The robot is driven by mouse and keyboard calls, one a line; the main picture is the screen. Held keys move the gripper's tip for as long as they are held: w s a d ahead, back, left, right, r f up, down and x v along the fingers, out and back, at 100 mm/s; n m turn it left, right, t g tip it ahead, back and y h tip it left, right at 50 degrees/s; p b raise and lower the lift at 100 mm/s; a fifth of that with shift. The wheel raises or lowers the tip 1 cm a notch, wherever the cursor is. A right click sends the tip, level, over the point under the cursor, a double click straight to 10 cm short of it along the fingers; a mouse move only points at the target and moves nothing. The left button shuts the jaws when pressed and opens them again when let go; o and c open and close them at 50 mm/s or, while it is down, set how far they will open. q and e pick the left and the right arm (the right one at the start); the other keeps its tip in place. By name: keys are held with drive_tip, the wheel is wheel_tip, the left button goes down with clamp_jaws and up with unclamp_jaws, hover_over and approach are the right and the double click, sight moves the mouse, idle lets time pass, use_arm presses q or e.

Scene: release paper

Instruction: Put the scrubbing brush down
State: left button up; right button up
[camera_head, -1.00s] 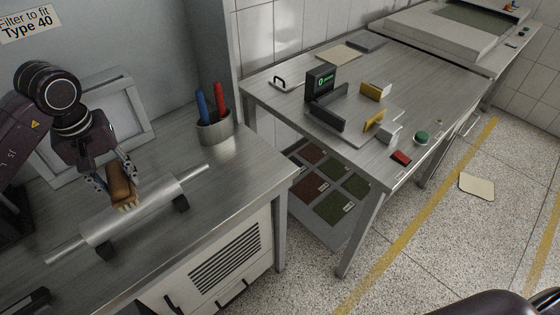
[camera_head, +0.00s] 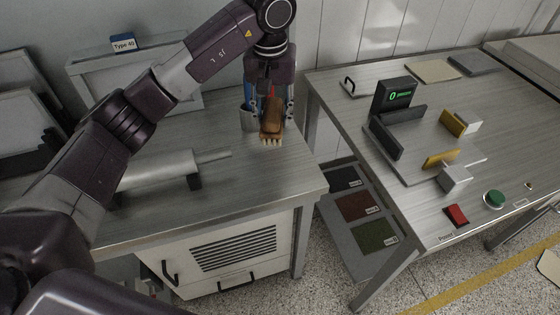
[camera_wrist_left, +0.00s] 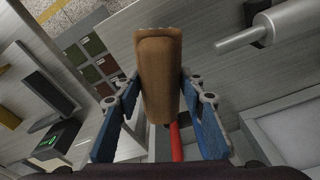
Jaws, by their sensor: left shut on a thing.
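The scrubbing brush (camera_head: 271,120) has a brown wooden body and pale bristles. My left gripper (camera_head: 268,112) is shut on it, above the right end of the left metal bench (camera_head: 225,185), with the bristles facing down and forward. I cannot tell whether the bristles touch the bench. In the left wrist view the brush (camera_wrist_left: 160,75) stands between the blue fingers of the left gripper (camera_wrist_left: 160,100). My right gripper is not in view.
The metal roller (camera_head: 160,172) rests on dark supports to the left. A digital scale display (camera_head: 395,95) and yellow blocks are on the right table (camera_head: 350,90). A gap separates the tables.

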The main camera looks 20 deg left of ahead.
use_arm(q)
wheel_tip(320, 180, down, 5)
drive_tip(key=shift+s+a+r+p, duration=0.1)
drive_tip(key=shift+s+a+p, duration=0.05)
drive_tip(key=shift+p, duration=0.4)
wheel_tip(320, 180, down, 6)
drive_tip(key=shift+f+p, duration=0.2)
drive_tip(key=shift+p, duration=0.45)
drive_tip(key=shift+f, duration=0.5)
wheel_tip(320, 180, down, 4)
drive_tip(key=shift+r+p, duration=0.25)
drive_tip(key=shift+p, duration=0.3)
drive_tip(key=shift+f, duration=0.25)
drive_tip(key=o, duration=1)
drive_tip(key=shift+o, duration=0.2)
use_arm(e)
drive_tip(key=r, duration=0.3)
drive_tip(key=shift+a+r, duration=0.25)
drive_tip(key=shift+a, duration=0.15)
use_arm(q)
drive_tip(key=shift+r, duration=0.1)
